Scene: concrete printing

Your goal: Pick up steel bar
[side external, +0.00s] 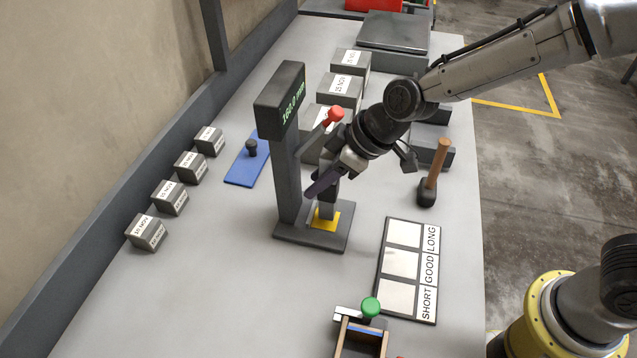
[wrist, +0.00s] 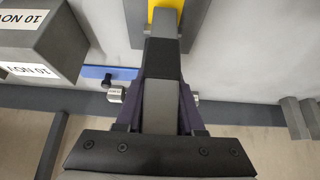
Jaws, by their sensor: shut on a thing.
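The steel bar (side external: 327,211) is a grey square-section bar. It stands roughly upright over the yellow pad (side external: 331,224) of the dark measuring stand (side external: 287,180), whose green display reads 160.0 mm. My gripper (side external: 324,182) is shut on the bar, with its dark fingers around the bar's middle. I cannot tell whether the bar's lower end touches the pad. In the wrist view, the bar (wrist: 166,20) runs between the fingers of my gripper (wrist: 163,65) towards the yellow pad (wrist: 165,4). The fingers hide part of the bar.
A board (side external: 407,270) marked SHORT, GOOD and LONG lies at right. Behind it is a wooden-handled hammer (side external: 434,172). Several labelled blocks (side external: 172,198) line the left, near a blue plate (side external: 246,165). A green-knobbed fixture (side external: 370,308) stands in front. A red knob (side external: 335,114) is close to my wrist.

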